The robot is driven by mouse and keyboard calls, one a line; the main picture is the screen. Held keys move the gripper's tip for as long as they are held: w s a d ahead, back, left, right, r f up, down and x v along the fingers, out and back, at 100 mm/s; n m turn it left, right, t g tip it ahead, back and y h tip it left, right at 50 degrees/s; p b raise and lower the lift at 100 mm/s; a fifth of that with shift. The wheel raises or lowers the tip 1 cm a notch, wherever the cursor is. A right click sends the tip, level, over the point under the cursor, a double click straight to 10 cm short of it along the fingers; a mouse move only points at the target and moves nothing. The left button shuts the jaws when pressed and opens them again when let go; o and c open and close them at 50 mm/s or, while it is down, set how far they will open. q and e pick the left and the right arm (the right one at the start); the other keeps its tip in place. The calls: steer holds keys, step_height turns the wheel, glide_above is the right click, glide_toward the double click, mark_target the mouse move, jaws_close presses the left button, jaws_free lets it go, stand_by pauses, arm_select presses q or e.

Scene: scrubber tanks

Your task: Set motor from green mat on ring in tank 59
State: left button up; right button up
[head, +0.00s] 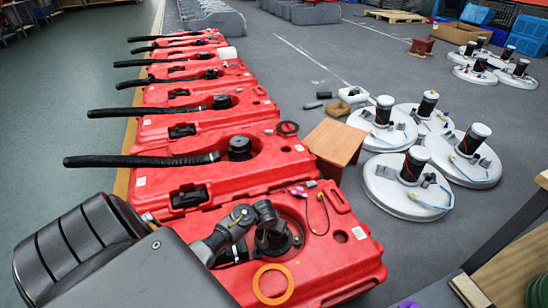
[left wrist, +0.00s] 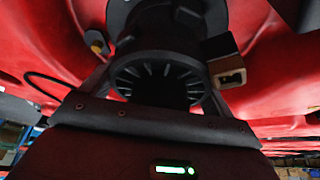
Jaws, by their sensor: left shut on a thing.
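My left gripper (head: 254,226) reaches from the lower left over the nearest red tank (head: 345,262). It is shut on a dark motor, partly hidden behind the fingers in the head view. In the left wrist view the motor (left wrist: 158,72) is a black cylinder with a ribbed, finned end, between the fingers of the left gripper (left wrist: 160,55). The motor is at the tank's dark round opening (head: 292,236); I cannot tell whether it rests on a ring there. I cannot read the tank numbers. A green item (head: 538,292), perhaps the green mat, shows at the lower right edge.
An orange ring (head: 259,285) lies on the nearest tank. More red tanks with black hoses (head: 140,160) stand in a row behind. A wooden stool (head: 334,142) and white round units (head: 408,188) stand to the right. Grey floor between them is partly clear.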

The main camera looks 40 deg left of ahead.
arm_select(q)
steer(key=shift+w, duration=0.1)
stand_by(0.7)
steer(key=o, duration=1.8)
steer(key=shift+f, duration=0.15)
